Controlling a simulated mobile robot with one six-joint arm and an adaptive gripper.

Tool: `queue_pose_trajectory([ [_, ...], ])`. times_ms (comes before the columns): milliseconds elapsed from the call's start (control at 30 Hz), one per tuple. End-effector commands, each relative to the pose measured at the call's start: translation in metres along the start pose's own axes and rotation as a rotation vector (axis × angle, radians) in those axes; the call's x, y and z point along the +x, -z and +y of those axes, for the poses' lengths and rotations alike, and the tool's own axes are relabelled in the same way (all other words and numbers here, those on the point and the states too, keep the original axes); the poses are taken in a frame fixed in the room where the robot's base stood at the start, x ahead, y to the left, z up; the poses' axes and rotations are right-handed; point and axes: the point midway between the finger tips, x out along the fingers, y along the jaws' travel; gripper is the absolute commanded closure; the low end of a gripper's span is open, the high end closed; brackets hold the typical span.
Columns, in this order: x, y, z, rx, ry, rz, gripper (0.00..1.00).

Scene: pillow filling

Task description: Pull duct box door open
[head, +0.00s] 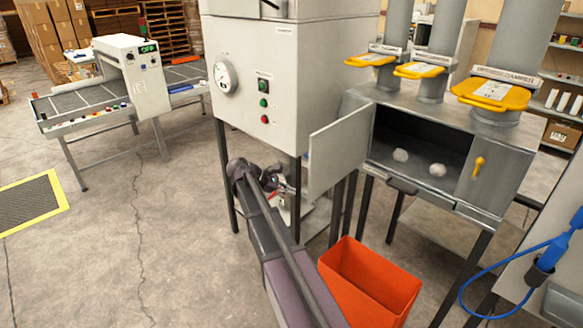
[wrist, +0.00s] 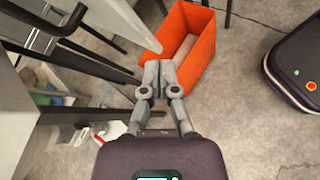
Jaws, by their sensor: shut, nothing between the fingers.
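The duct box (head: 420,208) stands on dark legs at the right of the head view. Its left door (head: 338,150) is swung wide open, out to the left, so the dark interior shows. Two whitish lumps (head: 400,155) and (head: 437,170) lie inside. The right door (head: 490,170) is closed and carries a yellow handle (head: 478,167). My gripper (head: 290,190) is just left of the open door and lower than most of it; no contact is visible. In the wrist view my gripper (wrist: 158,76) is shut and empty, its fingers together.
An orange bin (head: 368,282) stands on the floor below the box; it also shows beyond my fingers in the wrist view (wrist: 205,45). A white machine with a gauge (head: 265,85) stands behind my gripper. Yellow slide gates (head: 490,92) top the duct box. Open floor lies left.

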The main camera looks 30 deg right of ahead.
Motion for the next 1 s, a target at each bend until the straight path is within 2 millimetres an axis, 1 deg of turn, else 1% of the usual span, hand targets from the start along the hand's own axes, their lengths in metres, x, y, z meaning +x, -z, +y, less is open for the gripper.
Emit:
queue_pose_trajectory([
  [33, 0.004, 0.0, -0.025, 0.042, 0.014, 0.064, 1.0],
  [167, 0.004, 0.013, -0.071, 0.166, 0.079, 0.229, 1.0],
  [200, 0.003, 0.017, -0.086, 0.204, 0.103, 0.279, 1.0],
  [333, -0.003, 0.028, -0.133, 0.33, 0.21, 0.428, 1.0],
  [500, -0.018, 0.036, -0.193, 0.491, 0.391, 0.595, 1.0],
  [600, -0.028, 0.038, -0.224, 0.573, 0.505, 0.667, 1.0],
  [700, -0.037, 0.038, -0.247, 0.637, 0.606, 0.715, 1.0],
  [800, -0.045, 0.038, -0.262, 0.682, 0.682, 0.745, 1.0],
  [900, -0.05, 0.039, -0.271, 0.707, 0.729, 0.759, 1.0],
  [1000, -0.052, 0.039, -0.274, 0.717, 0.748, 0.765, 1.0],
])
